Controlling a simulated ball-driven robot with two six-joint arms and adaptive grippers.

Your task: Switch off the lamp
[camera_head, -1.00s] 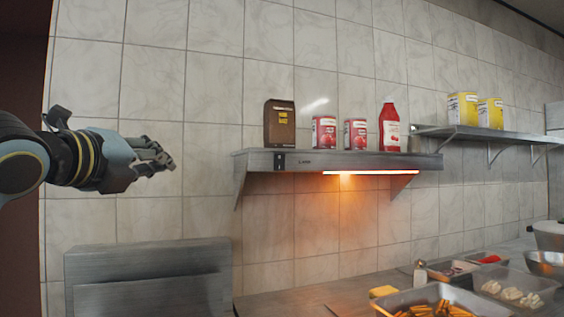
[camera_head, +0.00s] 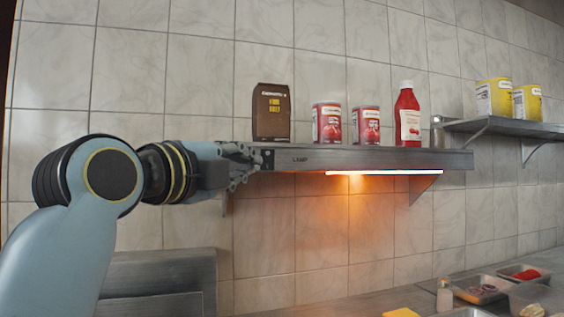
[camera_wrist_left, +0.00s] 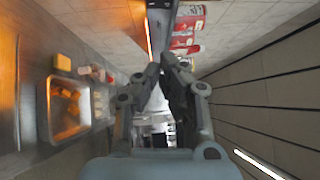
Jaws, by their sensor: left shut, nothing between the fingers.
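The lamp (camera_head: 385,172) is a bright strip under the front of the steel shelf, glowing orange on the tiles below; its glow also shows in the wrist view (camera_wrist_left: 148,38). A small black switch (camera_head: 267,159) sits at the left end of the shelf's front edge, beside the label "LAMP". My left gripper (camera_head: 250,164) is shut and empty, its fingertips just left of the switch and close to it. I cannot tell whether they touch it. In the wrist view the fingers (camera_wrist_left: 163,75) come together near the shelf. The switch's position is hard to read. My right gripper is out of view.
On the steel shelf (camera_head: 340,158) stand a brown bag (camera_head: 272,113), two red cans (camera_head: 327,124) and a red bottle (camera_head: 407,115). A second shelf (camera_head: 510,128) with yellow cans is at the right. Food trays (camera_head: 480,288) lie on the counter below.

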